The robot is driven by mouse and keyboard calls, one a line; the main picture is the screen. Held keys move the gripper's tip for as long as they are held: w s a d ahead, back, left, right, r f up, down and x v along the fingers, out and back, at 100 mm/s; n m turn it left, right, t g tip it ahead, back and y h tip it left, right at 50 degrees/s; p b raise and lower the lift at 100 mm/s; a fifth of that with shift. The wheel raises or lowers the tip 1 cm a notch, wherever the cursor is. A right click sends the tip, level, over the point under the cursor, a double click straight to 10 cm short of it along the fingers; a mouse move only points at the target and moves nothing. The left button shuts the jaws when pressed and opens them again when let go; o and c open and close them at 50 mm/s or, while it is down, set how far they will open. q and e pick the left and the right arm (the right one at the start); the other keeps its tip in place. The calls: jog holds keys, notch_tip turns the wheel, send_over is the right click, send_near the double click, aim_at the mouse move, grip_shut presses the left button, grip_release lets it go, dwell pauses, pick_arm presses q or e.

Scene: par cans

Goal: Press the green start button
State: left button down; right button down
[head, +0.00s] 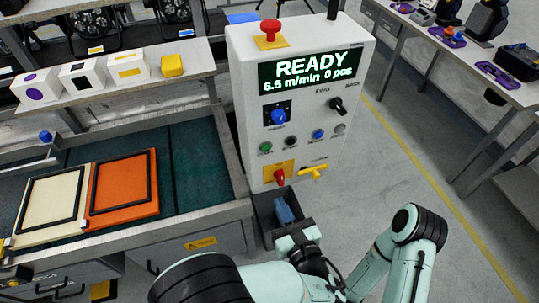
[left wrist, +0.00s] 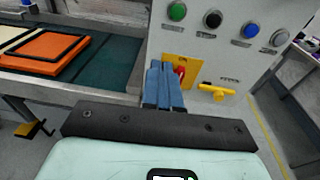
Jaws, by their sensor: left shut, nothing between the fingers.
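The green button (head: 266,147) sits at the left end of a row of round buttons on the front of a white control cabinet (head: 355,50). It also shows near the top of the left wrist view (left wrist: 177,11). My left gripper (head: 284,207) has blue fingers, shut and empty, in front of the cabinet and below the green button. In the left wrist view its fingertips (left wrist: 163,68) overlap the yellow plate (left wrist: 188,68) with the red switch (left wrist: 180,74). I cannot tell whether they touch it. My right gripper is not in view.
Black (head: 291,141), blue (head: 318,134) and grey (head: 340,128) buttons share the row. A yellow handle (head: 313,172) sticks out lower right. The screen (head: 312,73) reads READY. A green conveyor (head: 195,160) with cream and orange panels lies left. Floor to the right is clear.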

aim_at(267, 149)
pick_arm(q)
jog(key=r, duration=0.1)
jog(key=d+r+t, duration=0.1)
jog(key=r, duration=0.1)
jog(key=shift+s+d+t, duration=0.2)
jog(key=shift+d+t, duration=0.1)
jog(key=shift+d, duration=0.05)
